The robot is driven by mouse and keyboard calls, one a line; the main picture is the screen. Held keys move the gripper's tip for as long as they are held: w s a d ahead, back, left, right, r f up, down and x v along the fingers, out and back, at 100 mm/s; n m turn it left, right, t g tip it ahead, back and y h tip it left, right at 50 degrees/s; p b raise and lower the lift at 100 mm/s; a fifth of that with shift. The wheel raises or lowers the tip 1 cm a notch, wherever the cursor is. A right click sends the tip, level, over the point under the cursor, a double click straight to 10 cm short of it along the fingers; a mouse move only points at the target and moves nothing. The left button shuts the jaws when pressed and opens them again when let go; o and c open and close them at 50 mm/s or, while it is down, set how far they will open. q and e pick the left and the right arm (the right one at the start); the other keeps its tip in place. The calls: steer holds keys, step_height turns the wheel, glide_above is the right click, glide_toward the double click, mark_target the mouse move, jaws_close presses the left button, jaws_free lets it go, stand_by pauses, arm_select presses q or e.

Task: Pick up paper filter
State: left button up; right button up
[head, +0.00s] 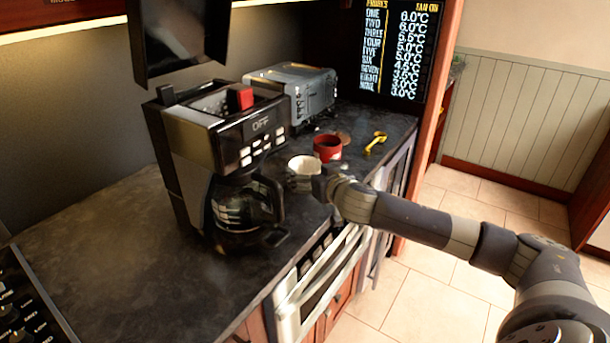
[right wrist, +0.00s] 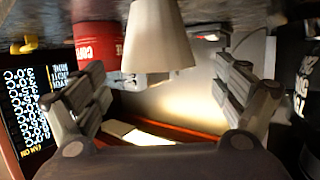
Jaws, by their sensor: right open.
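The white paper filter (head: 303,165) stands on the dark counter, right of the coffee maker (head: 220,150) and just in front of the red coffee can (head: 327,147). My right gripper (head: 322,184) is at the near right side of the filter, low over the counter; its fingers are small and partly hidden in the head view. In the right wrist view, which is upside down, the filter (right wrist: 158,40) lies ahead, between the directions of two widely spread fingers (right wrist: 165,95). No finger visibly touches it. My left gripper is not in view.
A silver toaster (head: 300,90) stands behind the coffee maker. A dark panel (head: 180,35) hangs above the coffee maker. The counter's left part is clear.

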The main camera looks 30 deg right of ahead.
mark_target(300, 162)
steer(key=shift+w+f, duration=0.15)
steer(key=shift+w, duration=0.15)
steer(key=x, duration=0.1)
steer(key=p+x, duration=0.1)
steer(key=x, duration=0.2)
steer(key=shift+w+d+r+p, duration=0.2)
steer(key=shift+w+d+p, duration=0.05)
steer(key=shift+p, duration=0.05)
steer(key=shift+w+d+f, duration=0.1)
steer(key=shift+w+f, duration=0.1)
steer(key=shift+w, duration=0.2)
steer(key=shift+c, duration=0.6)
steer(key=c, duration=0.5)
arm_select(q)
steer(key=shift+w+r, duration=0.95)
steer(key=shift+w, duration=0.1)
arm_select(e)
steer(key=shift+c, duration=0.6)
